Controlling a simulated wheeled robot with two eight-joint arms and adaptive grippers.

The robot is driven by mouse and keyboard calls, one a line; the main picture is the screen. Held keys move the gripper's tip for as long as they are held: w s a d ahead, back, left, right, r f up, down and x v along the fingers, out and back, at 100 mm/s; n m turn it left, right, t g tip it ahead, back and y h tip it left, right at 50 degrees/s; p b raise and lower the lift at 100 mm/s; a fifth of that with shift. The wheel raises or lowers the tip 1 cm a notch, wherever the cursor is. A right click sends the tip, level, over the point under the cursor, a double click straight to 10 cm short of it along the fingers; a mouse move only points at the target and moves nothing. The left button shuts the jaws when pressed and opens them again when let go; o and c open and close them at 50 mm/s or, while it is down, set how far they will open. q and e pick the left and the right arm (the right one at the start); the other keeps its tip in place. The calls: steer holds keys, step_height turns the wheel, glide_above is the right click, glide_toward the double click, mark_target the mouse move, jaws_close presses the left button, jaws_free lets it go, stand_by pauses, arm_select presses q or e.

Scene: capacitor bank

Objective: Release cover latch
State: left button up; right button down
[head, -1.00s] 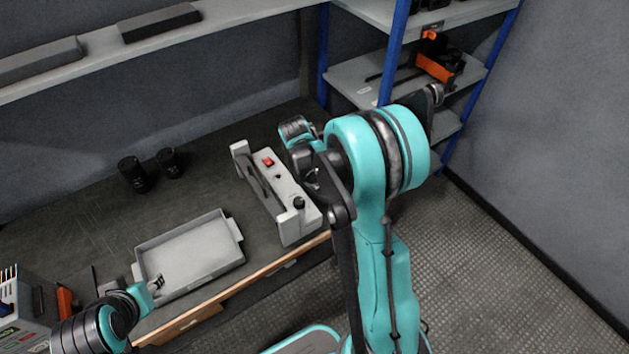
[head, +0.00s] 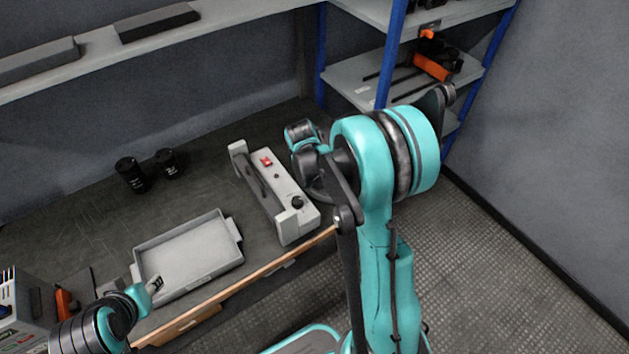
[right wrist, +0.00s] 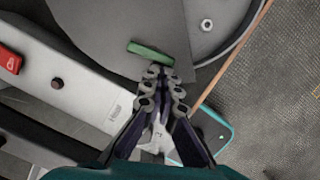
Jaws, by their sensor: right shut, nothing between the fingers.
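A grey cover-like panel (right wrist: 105,38) with a short green bar (right wrist: 150,50) on it shows in the right wrist view; I cannot tell for sure that the bar is the cover latch. My right gripper (right wrist: 166,75) is shut and empty, its fingertips just below the bar's right end. I cannot tell whether they touch it. In the head view my right arm hides this gripper and the panel. My left gripper (head: 155,284) is at the near left edge of the grey tray (head: 190,288); its jaws are too small to judge.
A grey unit (head: 293,226) with a red switch (head: 266,161), a black knob (head: 297,202) and a dark handle stands left of my right arm. Two black cylinders (head: 131,175) (head: 167,163) stand at the back left. A shelf rack (head: 350,88) is behind.

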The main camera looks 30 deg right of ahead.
steer(key=shift+s+d+n, duration=0.2)
steer(key=shift+d+n, duration=0.1)
steer(key=shift+n, duration=0.8)
steer(key=shift+d, duration=1)
steer(key=shift+w+a, duration=0.45)
steer(key=shift+w, duration=0.15)
steer(key=shift+a, duration=0.1)
